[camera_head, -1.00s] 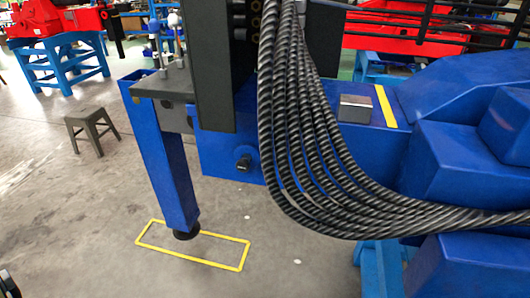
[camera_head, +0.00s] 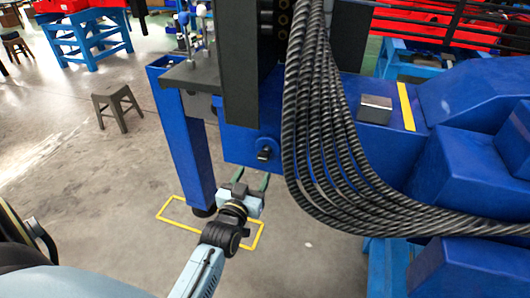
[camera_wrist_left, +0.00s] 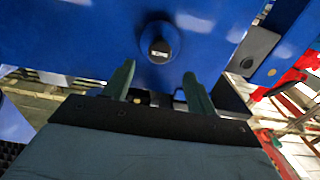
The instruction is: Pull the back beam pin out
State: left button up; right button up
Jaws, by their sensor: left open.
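The beam pin (camera_head: 264,154) is a small dark knob with a pale end face. It sticks out of the side of the blue beam (camera_head: 238,145), near the beam's lower edge. In the left wrist view the pin (camera_wrist_left: 159,46) is ahead of the fingers, above the gap between them. My left gripper (camera_head: 252,180) is open and empty, just below the pin and apart from it. Its two greenish fingers (camera_wrist_left: 158,85) point toward the beam. My right gripper is not in view.
A blue leg (camera_head: 188,155) stands left of the pin over a yellow floor outline (camera_head: 172,219). Thick black hoses (camera_head: 325,130) hang close to the right of the pin. A grey stool (camera_head: 117,106) stands on open floor at left.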

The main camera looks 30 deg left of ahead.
aim_at(262, 159)
pick_arm(q)
jog(key=x, duration=1)
jog(key=shift+w, duration=0.4)
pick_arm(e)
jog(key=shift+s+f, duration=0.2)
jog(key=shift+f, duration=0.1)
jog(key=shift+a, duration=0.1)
